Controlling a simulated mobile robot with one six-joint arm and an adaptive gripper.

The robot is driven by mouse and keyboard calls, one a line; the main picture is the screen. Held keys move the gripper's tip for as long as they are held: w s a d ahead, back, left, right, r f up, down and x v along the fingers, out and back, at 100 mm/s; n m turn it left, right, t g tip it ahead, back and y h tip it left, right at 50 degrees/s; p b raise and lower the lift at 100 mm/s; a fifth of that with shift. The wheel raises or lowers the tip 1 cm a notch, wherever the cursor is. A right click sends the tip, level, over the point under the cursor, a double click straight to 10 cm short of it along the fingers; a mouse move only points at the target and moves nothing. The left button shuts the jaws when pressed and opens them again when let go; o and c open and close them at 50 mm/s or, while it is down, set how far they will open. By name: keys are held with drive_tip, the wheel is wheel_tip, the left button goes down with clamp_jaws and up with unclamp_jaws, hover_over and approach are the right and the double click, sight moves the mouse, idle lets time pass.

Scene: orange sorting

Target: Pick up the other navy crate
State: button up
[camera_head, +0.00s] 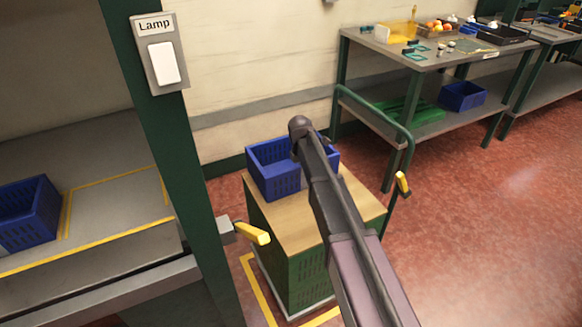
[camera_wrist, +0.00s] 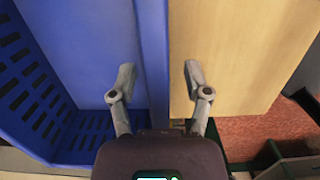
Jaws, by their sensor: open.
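A navy crate (camera_head: 272,172) with slotted walls stands on the wooden top of a green cart. In the wrist view the crate (camera_wrist: 75,45) fills the left side, with its inside showing. My gripper (camera_wrist: 158,84) is open above the crate's edge, one finger over the inside and the other over the wooden top. The crate's wall runs between the fingers; I cannot tell whether either touches it. In the head view my arm covers part of the crate and hides the fingers. A second navy crate (camera_head: 28,212) sits on the grey surface at the left.
The cart's wooden top (camera_head: 300,228) has bare room in front of the crate. A green post (camera_head: 170,120) with a lamp switch stands left of the cart. A workbench (camera_head: 440,62) at the back holds fruit and tools, with another blue crate (camera_head: 462,96) on its lower shelf.

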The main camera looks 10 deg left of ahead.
idle(0.3)
clamp_jaws()
drive_tip(key=shift+r, duration=0.2)
wheel_tip(320, 180, up, 10)
drive_tip(key=p, duration=1)
drive_tip(key=shift+f, duration=0.2)
idle(0.7)
